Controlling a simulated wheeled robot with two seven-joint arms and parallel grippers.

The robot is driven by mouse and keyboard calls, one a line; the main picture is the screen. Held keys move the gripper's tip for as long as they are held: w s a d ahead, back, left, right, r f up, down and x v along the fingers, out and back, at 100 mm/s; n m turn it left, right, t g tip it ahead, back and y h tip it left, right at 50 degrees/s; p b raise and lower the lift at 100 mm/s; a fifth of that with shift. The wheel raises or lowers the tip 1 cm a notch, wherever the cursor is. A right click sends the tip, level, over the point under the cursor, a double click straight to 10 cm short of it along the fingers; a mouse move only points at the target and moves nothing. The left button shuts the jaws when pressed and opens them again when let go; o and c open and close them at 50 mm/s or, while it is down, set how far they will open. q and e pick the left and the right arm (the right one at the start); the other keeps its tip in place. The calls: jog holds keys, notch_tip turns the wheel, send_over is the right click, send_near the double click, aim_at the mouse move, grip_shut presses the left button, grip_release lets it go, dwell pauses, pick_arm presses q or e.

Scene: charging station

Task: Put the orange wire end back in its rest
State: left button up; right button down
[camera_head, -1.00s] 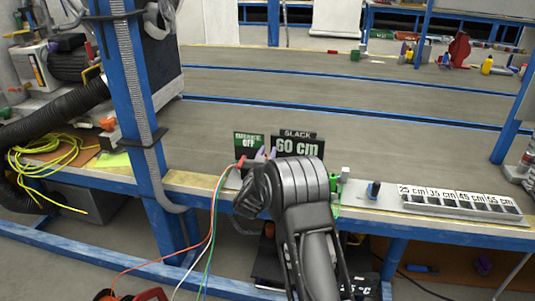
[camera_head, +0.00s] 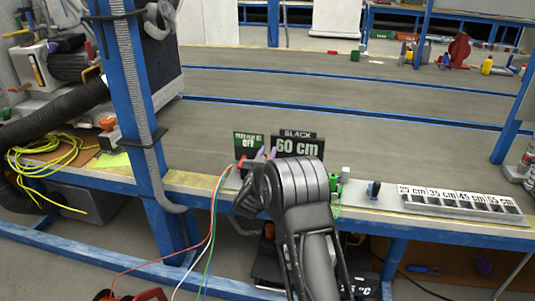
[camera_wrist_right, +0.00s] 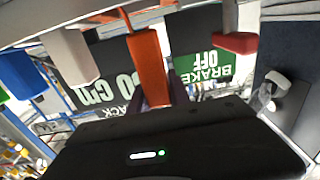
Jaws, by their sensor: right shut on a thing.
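My right gripper (camera_head: 262,155) reaches over the front edge of the bench, beside the sign boards. Its purple fingers (camera_wrist_right: 168,90) are shut on the orange wire end (camera_wrist_right: 147,66), which shows as a long orange block in the right wrist view. In the head view my right arm hides most of the grip and the wire end. The rest for the orange end cannot be made out. An orange wire (camera_head: 214,215) hangs below the bench edge, beside white and green wires. My left gripper is not in view.
A red end (camera_wrist_right: 236,42) and a white end (camera_wrist_right: 75,57) flank the orange one. The brake sign (camera_head: 249,146) and the 60 cm sign (camera_head: 298,146) stand close behind. A blue post (camera_head: 130,110) is at the left, a labelled slot strip (camera_head: 465,206) at the right.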

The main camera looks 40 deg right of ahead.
jog(key=shift+f+b, duration=1.55)
jog(key=shift+f, duration=0.35)
jog(key=shift+s+f+b, duration=0.15)
jog(key=shift+f+b, duration=0.1)
jog(key=shift+b, duration=0.1)
jog(key=shift+r, duration=0.15)
jog(key=shift+r+p, duration=0.95)
jog(key=shift+r, duration=0.05)
jog(key=shift+w+r, duration=0.2)
jog(key=shift+r, duration=0.15)
jog(key=shift+p, duration=0.3)
dwell(0.7)
jog(key=shift+s+f+b, duration=0.2)
jog(key=shift+f+b, duration=0.8)
jog(key=shift+b, duration=0.25)
